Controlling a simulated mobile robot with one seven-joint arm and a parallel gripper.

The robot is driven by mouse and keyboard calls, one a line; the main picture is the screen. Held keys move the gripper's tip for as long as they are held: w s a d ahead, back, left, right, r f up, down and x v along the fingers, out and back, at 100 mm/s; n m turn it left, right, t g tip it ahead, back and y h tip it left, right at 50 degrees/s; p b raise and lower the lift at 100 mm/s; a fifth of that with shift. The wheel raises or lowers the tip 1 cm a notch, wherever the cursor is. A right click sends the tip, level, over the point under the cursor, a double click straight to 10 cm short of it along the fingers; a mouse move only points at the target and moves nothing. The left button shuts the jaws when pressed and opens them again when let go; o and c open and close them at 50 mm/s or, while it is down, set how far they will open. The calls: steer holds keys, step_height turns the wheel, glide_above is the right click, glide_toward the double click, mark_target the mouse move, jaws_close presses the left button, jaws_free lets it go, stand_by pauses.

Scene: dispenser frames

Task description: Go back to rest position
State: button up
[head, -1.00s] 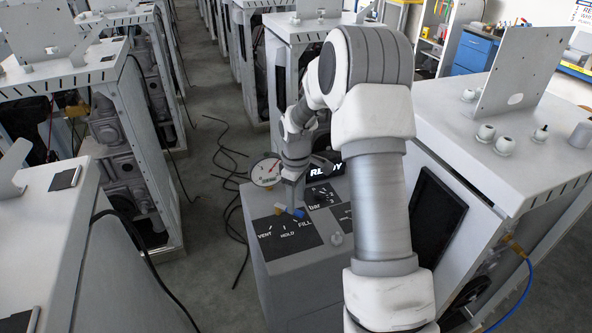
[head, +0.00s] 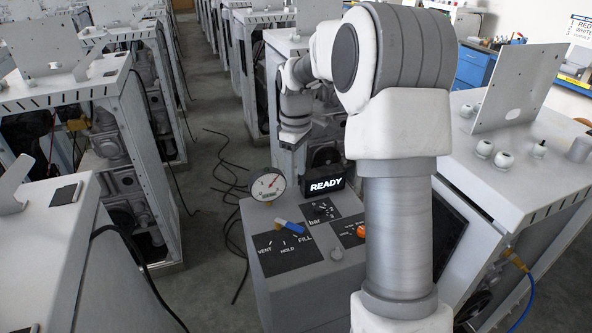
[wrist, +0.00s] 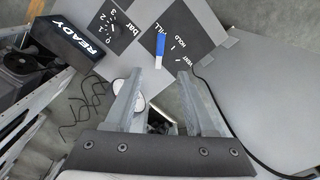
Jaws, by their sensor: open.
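My gripper (wrist: 159,76) is open and empty in the wrist view, its two grey fingers apart. In the head view my wrist is raised above the far side of the dispenser box (head: 262,292), and the fingers are hard to make out there. The blue-handled lever (head: 290,226) lies on the VENT/HOLD/FILL plate, clear of my gripper. It also shows in the wrist view (wrist: 159,50), beyond the fingertips. A round gauge (head: 264,185) stands at the box's back left. A black display (head: 325,185) reads READY.
A bar dial (head: 320,208) and an orange knob (head: 361,231) are on the box top, the orange knob partly behind my arm. White cabinets stand left (head: 60,225) and right (head: 500,190). Black cables (head: 232,170) lie on the floor in the aisle.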

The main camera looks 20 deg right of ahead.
steer(key=s+a+r+m+t, duration=0.25)
steer(key=s+r, duration=0.35)
steer(key=s, duration=0.4)
steer(key=s+a+r+m+t, duration=0.1)
steer(key=s+a+r+m, duration=0.25)
steer(key=s+r, duration=0.4)
steer(key=s+a+f+m+t, duration=0.2)
steer(key=s+f, duration=0.1)
steer(key=s, duration=0.7)
steer(key=shift+s+a, duration=0.15)
steer(key=shift+a, duration=0.1)
steer(key=shift+d+r, duration=0.1)
stand_by(1.4)
